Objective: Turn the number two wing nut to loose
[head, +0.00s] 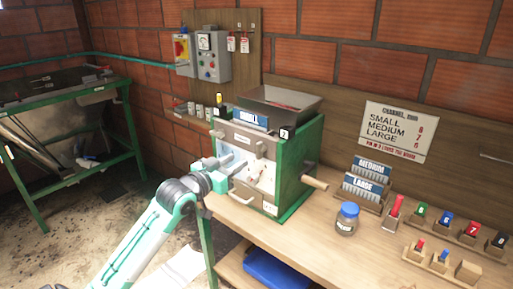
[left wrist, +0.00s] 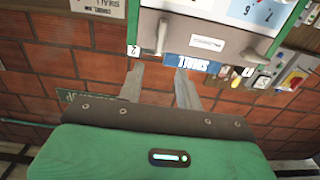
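The pulper (head: 300,150) stands on the bench with a green frame and a light front panel. A plate marked 2 (head: 285,133) is at its upper right; it also shows in the upside-down left wrist view (left wrist: 134,51). The grey wing nut beside it (left wrist: 162,37) stands roughly upright in that view; in the head view it is small (head: 260,149). My left gripper (head: 229,159) is in front of the panel. In the wrist view its fingers (left wrist: 159,70) are apart, with the nut beyond the gap, seemingly untouched. My right gripper is not in view.
Another grey wing nut (left wrist: 251,52) sits slanted near the 1 plate. A blue SMALL plate (head: 252,118) is below the hopper (head: 280,103). A wooden handle (head: 315,183) sticks out right. A blue-lidded jar (head: 347,218) and racks stand on the bench.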

